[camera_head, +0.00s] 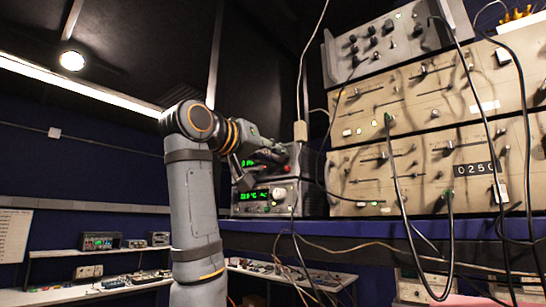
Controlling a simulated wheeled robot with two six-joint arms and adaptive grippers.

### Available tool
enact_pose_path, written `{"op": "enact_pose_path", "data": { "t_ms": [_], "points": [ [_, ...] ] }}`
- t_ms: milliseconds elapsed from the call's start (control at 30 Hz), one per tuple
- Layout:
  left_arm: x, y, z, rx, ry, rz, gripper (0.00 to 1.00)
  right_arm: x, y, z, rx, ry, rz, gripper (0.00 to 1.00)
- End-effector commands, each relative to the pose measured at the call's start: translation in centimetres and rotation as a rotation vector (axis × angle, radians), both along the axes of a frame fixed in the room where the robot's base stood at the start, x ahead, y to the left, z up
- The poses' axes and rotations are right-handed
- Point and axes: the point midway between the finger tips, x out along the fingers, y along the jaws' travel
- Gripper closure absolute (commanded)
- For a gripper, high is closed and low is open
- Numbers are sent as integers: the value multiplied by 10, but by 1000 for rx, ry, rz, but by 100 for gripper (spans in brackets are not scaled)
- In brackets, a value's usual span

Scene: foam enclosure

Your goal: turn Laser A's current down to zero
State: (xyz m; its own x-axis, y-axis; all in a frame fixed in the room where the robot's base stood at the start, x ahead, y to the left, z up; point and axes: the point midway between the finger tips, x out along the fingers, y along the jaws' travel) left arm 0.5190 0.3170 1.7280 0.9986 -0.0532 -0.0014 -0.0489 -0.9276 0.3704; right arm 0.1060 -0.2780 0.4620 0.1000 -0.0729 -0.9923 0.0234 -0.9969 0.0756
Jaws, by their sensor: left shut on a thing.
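Two small grey instruments are stacked on the blue shelf. The upper instrument (298,166) has a green display (247,163), partly covered by my gripper, and a small red spot. The lower instrument (309,200) has a lit green display (253,195) and a pale knob (279,193). I cannot read which one is Laser A. My left gripper (279,157) is at the front of the upper instrument, shut on what seems to be its knob, which the fingers hide. My right gripper is not in view.
Large beige panels (365,180) with sliders and knobs stand right of the instruments. Dark cables (400,205) hang in front of them and below the blue shelf edge (350,229). A lower white bench (335,279) holds small parts. Open space lies left of my arm.

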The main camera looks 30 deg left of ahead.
Motion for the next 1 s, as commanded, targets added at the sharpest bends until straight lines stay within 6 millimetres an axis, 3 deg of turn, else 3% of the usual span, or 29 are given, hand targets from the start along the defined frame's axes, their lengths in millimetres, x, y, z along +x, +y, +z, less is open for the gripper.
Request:
{"op": "enact_pose_path", "data": {
  "t_ms": [67,100,233,567,1000],
  "points": [
    [0,0,0,0,0,0,100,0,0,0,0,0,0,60],
    [0,0,0,0,0,0,73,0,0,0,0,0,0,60],
    [0,0,0,0,0,0,55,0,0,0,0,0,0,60],
    [-3,0,1,1,-1,0,54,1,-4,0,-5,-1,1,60],
    [-72,4,1,0,-2,1,54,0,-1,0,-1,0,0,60]
  ]
}}
